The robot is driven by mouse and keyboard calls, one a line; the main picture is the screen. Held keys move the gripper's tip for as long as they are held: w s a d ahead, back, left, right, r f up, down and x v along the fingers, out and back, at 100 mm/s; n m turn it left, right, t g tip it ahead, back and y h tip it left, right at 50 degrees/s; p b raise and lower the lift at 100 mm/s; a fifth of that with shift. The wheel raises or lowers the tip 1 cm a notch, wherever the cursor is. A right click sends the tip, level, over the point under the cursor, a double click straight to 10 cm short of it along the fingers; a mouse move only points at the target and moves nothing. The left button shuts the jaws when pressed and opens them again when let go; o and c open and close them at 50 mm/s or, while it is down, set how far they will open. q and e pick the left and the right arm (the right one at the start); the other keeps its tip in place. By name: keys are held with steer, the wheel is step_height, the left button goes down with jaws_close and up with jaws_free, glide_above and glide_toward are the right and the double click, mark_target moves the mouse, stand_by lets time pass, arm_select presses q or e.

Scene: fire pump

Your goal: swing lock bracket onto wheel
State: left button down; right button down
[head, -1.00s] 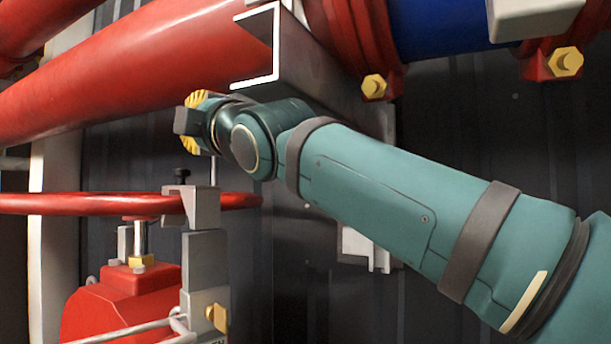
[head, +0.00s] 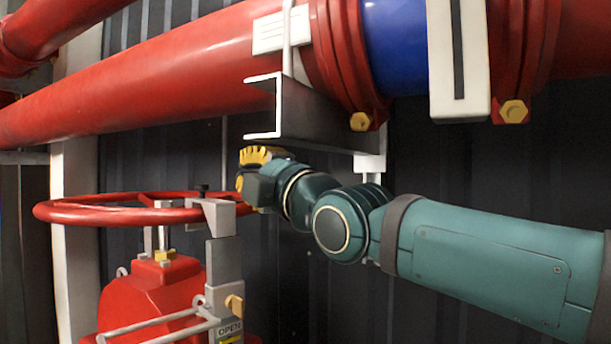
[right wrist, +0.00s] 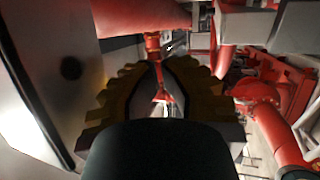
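The red handwheel (head: 95,212) lies level above the red valve body (head: 150,290). The grey lock bracket (head: 220,218) is at the right side of its rim, atop a grey upright post (head: 224,262). It appears to overlap the rim; I cannot tell whether it is fully seated. A small black knob (head: 203,189) stands beside it. My right gripper (head: 247,168) is just above and right of the bracket, apart from it. Its yellow-edged fingers look separated and empty, with a gap between them in the right wrist view (right wrist: 162,85). My left gripper is not in view.
A grey channel beam (head: 310,115) hangs close above my right gripper, under a large red pipe (head: 150,75) with a blue section (head: 395,45). A dark ribbed wall stands behind.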

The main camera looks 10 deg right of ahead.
steer(key=b+v, duration=0.1)
steer(key=v, duration=1)
steer(key=shift+s+f+b, duration=0.15)
steer(key=shift+b, duration=0.25)
